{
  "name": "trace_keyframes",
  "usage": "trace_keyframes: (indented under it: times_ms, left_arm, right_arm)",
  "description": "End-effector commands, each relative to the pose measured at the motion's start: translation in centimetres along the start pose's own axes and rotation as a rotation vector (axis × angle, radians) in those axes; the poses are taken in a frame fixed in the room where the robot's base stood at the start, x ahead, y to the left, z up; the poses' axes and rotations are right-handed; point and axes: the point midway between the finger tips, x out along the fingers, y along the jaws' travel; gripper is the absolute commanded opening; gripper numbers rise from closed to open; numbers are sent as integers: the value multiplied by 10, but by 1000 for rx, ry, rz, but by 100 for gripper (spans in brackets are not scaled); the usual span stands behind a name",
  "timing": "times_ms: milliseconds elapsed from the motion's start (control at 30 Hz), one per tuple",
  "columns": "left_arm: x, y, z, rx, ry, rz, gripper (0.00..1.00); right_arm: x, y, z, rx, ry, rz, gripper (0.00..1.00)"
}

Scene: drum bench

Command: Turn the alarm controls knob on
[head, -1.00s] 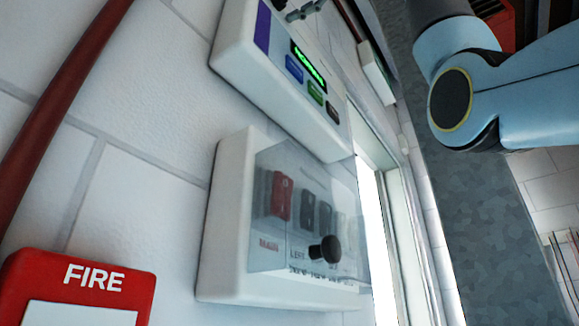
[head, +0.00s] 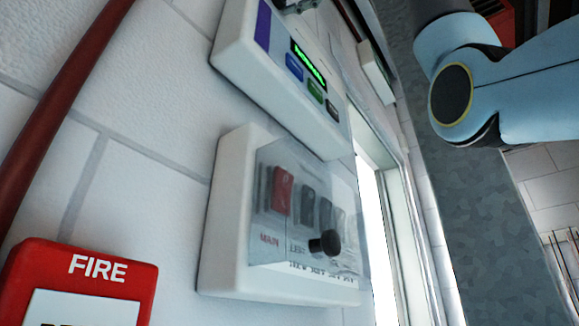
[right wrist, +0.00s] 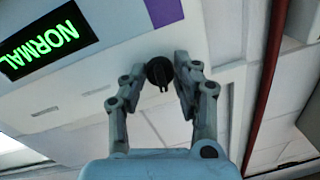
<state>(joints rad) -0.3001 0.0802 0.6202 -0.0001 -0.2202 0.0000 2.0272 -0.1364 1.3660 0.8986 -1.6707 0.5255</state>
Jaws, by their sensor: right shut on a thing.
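A black round knob (right wrist: 159,74) sits on the face of a white alarm panel (right wrist: 110,70), near a purple stripe, in the right wrist view. My right gripper (right wrist: 161,66) has its two fingers on either side of this knob and is shut on it. The same panel (head: 235,50) shows in the head view, with a lit green display and several coloured buttons. This knob is out of sight in the head view. My left gripper is not in view.
Below the panel, a white switch box (head: 228,200) has a clear cover with a black knob (head: 325,243) and several rocker switches, one red. A red FIRE box (head: 30,275) is at lower left. A red pipe (head: 65,100) runs along the wall.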

Motion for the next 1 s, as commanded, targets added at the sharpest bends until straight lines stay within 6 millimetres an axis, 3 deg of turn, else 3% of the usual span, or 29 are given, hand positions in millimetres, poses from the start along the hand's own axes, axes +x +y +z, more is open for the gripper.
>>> trace_keyframes:
  times_ms: [1000]
  left_arm:
    - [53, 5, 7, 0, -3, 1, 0]
  right_arm:
    - [0, -2, 2, 925, 70, -13, 0]
